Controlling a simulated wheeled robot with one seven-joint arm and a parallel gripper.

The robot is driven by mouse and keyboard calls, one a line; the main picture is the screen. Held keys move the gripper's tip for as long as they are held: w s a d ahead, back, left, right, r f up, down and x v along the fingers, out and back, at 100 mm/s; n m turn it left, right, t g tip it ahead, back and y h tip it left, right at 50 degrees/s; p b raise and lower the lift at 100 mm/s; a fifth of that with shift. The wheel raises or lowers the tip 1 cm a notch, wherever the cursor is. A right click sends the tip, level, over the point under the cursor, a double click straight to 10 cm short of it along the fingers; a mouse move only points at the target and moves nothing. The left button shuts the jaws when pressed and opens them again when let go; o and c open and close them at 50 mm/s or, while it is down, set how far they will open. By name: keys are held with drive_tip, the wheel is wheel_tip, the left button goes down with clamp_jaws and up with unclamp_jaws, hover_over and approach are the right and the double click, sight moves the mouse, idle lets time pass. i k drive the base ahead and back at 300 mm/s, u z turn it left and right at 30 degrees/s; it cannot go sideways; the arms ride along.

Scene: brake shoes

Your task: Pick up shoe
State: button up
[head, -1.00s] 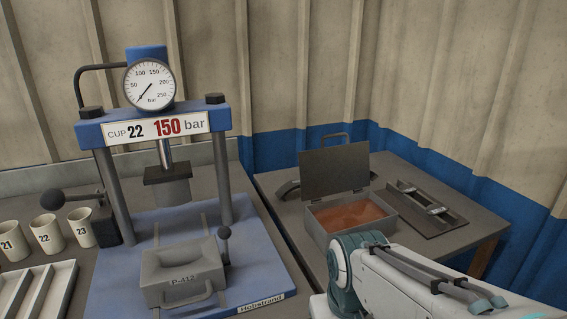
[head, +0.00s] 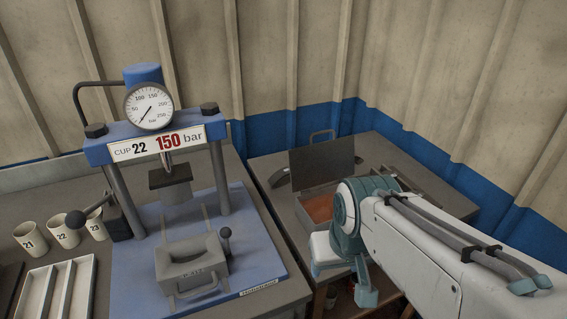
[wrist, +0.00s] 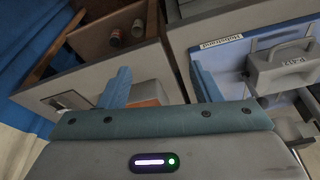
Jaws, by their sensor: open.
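A curved dark grey piece (head: 281,179), which looks like the brake shoe, lies on the side table at the back, partly hidden behind the raised lid (head: 322,167) of a metal box. I cannot make it out in the wrist view. In the head view my arm reaches in from the right, and the hand hangs near the front edge of the side table, in front of the box and apart from the curved piece.
A blue press (head: 160,143) with a grey mould (head: 192,262) stands on the left bench. Cups (head: 64,234) and a white tray (head: 50,291) are farther left. The box holds orange-brown material (head: 318,208). Small cylinders (wrist: 113,38) sit under the side table. My arm hides much of the rack at right.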

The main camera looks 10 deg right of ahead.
sight(284, 172)
drive_tip(key=u, duration=2.95)
drive_tip(key=k, duration=1.55)
drive_tip(key=z, duration=1.7)
drive_tip(key=i, duration=1)
drive_tip(key=u, duration=0.05)
